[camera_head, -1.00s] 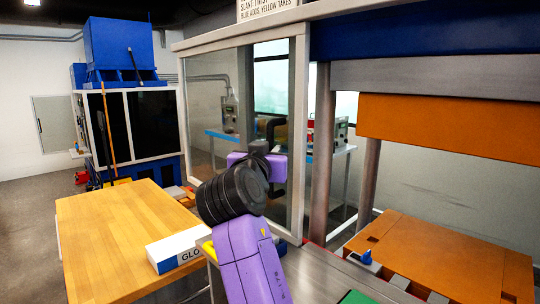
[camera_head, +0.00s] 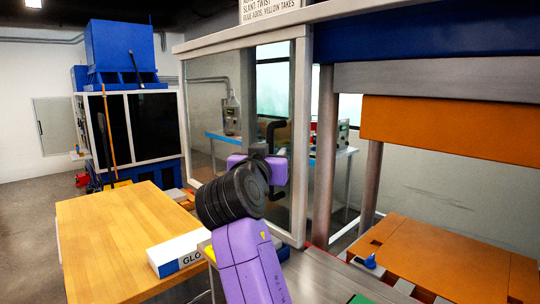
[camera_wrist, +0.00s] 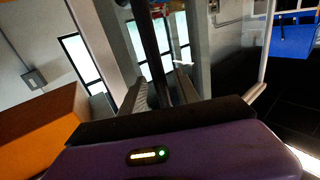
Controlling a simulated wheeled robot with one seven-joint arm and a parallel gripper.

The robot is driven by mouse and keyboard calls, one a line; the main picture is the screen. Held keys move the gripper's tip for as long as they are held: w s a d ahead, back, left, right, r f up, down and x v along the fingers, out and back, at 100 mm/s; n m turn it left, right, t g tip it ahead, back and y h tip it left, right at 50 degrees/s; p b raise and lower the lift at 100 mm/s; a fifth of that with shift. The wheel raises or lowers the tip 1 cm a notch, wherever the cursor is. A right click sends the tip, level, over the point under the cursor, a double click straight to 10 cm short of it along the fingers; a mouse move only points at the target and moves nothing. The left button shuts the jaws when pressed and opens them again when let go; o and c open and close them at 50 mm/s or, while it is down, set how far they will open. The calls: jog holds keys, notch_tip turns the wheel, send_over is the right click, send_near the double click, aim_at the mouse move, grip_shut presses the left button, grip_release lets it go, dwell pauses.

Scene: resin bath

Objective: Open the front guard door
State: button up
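The front guard door (camera_head: 214,125) is a large clear pane in a pale frame at the middle of the head view. It looks closed across the left part of the press front. Its black upright bar handle (camera_head: 275,131) is near the door's right edge. In the wrist view the handle (camera_wrist: 158,45) runs down between the two grey ridged fingers of my gripper (camera_wrist: 160,82). The fingers are apart, around the bar, with a little room beside it; contact cannot be made out.
A wooden table (camera_head: 115,235) with a glove box (camera_head: 178,254) stands at the left front. The orange press block (camera_head: 455,128) hangs above an orange lower plate (camera_head: 455,260) at the right. A steel post (camera_head: 323,150) stands right of the door.

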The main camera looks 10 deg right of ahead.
jog(key=b+v, duration=0.1)
jog(key=v, duration=0.6)
jog(key=shift+s+a, duration=0.15)
jog(key=shift+s, duration=0.1)
jog(key=shift+s, duration=0.1)
